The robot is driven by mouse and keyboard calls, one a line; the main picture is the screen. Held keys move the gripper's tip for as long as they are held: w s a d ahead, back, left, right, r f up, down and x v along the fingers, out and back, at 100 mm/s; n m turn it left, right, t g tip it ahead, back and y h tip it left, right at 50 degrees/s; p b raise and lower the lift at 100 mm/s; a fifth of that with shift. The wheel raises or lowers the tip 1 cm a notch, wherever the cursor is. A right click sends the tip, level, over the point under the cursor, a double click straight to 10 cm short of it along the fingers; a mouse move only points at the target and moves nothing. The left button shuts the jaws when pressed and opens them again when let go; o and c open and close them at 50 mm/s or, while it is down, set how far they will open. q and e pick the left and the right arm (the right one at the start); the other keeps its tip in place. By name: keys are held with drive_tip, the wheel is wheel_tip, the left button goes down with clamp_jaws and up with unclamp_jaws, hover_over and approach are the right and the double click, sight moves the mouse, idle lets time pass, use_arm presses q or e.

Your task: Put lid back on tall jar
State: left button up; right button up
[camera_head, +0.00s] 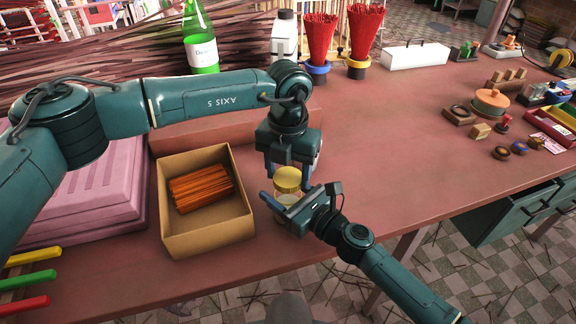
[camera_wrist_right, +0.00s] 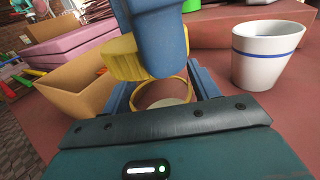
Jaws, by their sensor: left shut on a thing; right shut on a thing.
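The yellow lid (camera_head: 287,177) is between the fingers of my left gripper (camera_head: 288,180), which is shut on it above the tall jar (camera_head: 286,212). In the right wrist view the lid (camera_wrist_right: 122,60) sits to the left of the jar's rim (camera_wrist_right: 180,84) and looks tilted. The jar's mouth is open, with something pale inside. My right gripper (camera_head: 298,197) is shut on the jar, with one finger on each side of it. A blue finger of the left gripper hides part of the lid and rim in the right wrist view.
An open cardboard box (camera_head: 205,240) with orange incense sticks (camera_head: 201,189) stands left of the jar. A white cup with a blue stripe (camera_wrist_right: 265,62) stands close by on the table.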

idle(0.3)
use_arm(q)
drive_tip(key=shift+f, duration=0.85)
drive_tip(key=shift+f, duration=0.15)
drive_tip(key=shift+f, duration=0.1)
